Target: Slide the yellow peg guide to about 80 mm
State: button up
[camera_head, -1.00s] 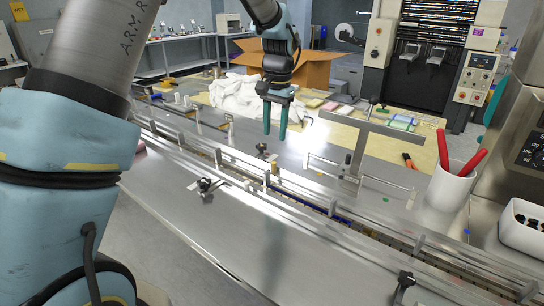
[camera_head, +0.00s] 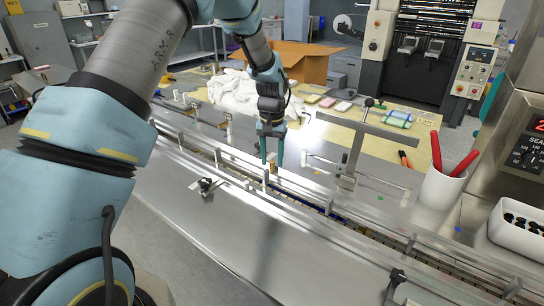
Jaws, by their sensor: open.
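The yellow peg of the guide (camera_head: 273,168) is a small upright amber piece by the rails of the long steel conveyor (camera_head: 235,215), near the middle of the head view. My gripper (camera_head: 272,162) points down with its two teal fingers apart, and the peg shows between or just behind the fingertips. I cannot tell whether a finger touches it. The guide's slide and any scale beside it are too small or hidden to read.
A black clamp knob (camera_head: 206,185) stands on the near side of the rails. A steel T-shaped post (camera_head: 352,150) rises to the right of my gripper. A white cup with red-handled tools (camera_head: 441,188) stands at the right. The front steel surface is mostly clear.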

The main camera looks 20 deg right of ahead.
jog(key=shift+f, duration=0.3)
grip_shut()
dwell(1.3)
